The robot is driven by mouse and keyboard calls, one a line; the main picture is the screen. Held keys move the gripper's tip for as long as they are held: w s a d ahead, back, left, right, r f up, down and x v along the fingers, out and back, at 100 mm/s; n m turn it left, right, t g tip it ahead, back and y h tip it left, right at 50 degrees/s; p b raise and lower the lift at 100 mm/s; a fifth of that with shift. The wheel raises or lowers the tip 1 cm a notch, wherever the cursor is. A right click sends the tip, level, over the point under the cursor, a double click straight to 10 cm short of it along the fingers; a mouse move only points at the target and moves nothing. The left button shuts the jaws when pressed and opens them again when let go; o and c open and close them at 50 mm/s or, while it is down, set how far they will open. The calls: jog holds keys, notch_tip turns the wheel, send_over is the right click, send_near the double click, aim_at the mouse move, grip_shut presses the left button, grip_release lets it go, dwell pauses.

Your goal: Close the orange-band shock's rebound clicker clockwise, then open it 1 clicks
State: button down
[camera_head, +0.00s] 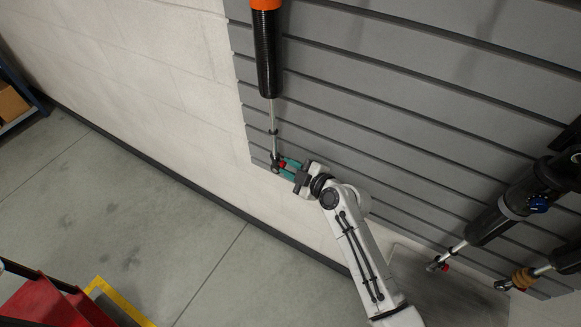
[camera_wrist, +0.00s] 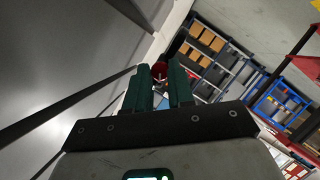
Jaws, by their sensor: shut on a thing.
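The orange-band shock (camera_head: 267,50) hangs on the grey slatted wall at the upper middle of the head view, with an orange band at the top, a black body and a thin silver shaft. At the shaft's lower end is the red rebound clicker (camera_head: 282,164). My gripper (camera_head: 284,165) reaches it from the right, its green fingers shut on the clicker. In the wrist view the red clicker (camera_wrist: 159,70) shows between the green fingertips (camera_wrist: 160,76). The fingers hide part of it, and any mark of its click setting is not readable.
Other shocks, one with a blue knob (camera_head: 539,204), hang on the wall at the right, clear of my gripper. A red cart (camera_head: 45,305) stands at the lower left. The floor between is free. Shelves with boxes (camera_wrist: 207,40) show far off in the wrist view.

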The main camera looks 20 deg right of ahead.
jog(key=shift+m+g+y+b, duration=0.6)
jog(key=shift+m, duration=0.4)
jog(key=shift+d, duration=0.1)
jog(key=c, duration=1)
grip_release()
jog(key=shift+o, duration=0.2)
jog(key=b+v, duration=0.1)
jog(key=v, duration=0.9)
jog(key=shift+s+r, duration=0.2)
jog(key=shift+s, duration=0.15)
